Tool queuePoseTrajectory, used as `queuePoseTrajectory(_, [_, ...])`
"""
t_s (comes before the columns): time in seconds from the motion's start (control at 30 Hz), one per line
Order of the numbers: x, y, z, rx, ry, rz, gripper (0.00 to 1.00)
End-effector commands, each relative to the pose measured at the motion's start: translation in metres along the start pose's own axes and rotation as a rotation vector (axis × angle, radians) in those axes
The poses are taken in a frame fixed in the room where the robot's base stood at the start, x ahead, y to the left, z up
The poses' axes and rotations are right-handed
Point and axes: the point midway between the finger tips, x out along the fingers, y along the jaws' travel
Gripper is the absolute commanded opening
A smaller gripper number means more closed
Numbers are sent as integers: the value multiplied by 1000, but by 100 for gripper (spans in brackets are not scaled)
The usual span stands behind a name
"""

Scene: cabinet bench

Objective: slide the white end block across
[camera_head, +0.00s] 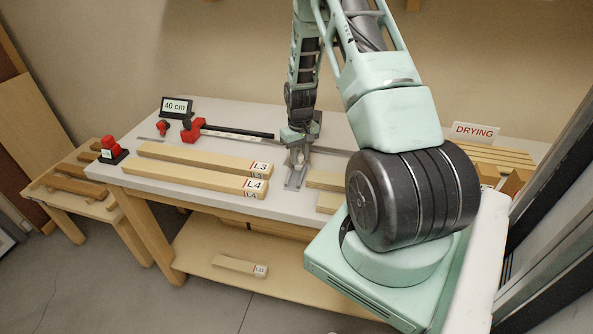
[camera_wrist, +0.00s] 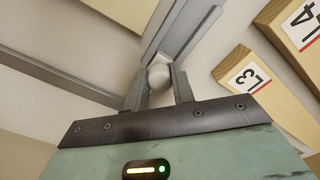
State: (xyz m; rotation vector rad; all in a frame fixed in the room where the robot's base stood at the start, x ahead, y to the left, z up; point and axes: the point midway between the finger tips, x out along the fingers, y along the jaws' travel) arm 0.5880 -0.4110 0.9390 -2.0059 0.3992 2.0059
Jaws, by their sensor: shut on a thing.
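The white end block shows in the wrist view as a pale piece with a rounded white knob (camera_wrist: 158,76), at a grey metal rail (camera_wrist: 188,32). My gripper (camera_wrist: 159,84) is shut on the knob, one finger on each side. In the head view my gripper (camera_head: 297,157) reaches down to the bench beside the rail (camera_head: 294,181). There the block is mostly hidden by my gripper. A second grey rail (camera_wrist: 60,78) runs off to the left in the wrist view.
Wooden bars marked L3 (camera_head: 195,155) and L4 (camera_head: 185,175) lie on the bench (camera_head: 225,112) left of my gripper. A red-and-black clamp (camera_head: 230,132) lies behind them, near a "40 cm" sign (camera_head: 176,107). Shorter wooden pieces (camera_head: 325,181) lie to the right.

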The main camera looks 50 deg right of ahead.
Motion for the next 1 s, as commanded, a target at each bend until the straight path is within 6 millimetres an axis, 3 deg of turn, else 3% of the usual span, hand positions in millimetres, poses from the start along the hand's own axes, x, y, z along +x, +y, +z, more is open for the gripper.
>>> queuePoseTrajectory(0.7, [0, 6, -6, 0, 1, 0, 12])
queuePoseTrajectory(0.73, [0, 6, -6, 0, 0, 0, 30])
queuePoseTrajectory(0.8, [0, 6, -6, 0, 0, 0, 50])
queuePoseTrajectory(0.83, [0, 6, -6, 0, 0, 0, 55])
queuePoseTrajectory(1.0, [0, 6, -6, 0, 0, 0, 55])
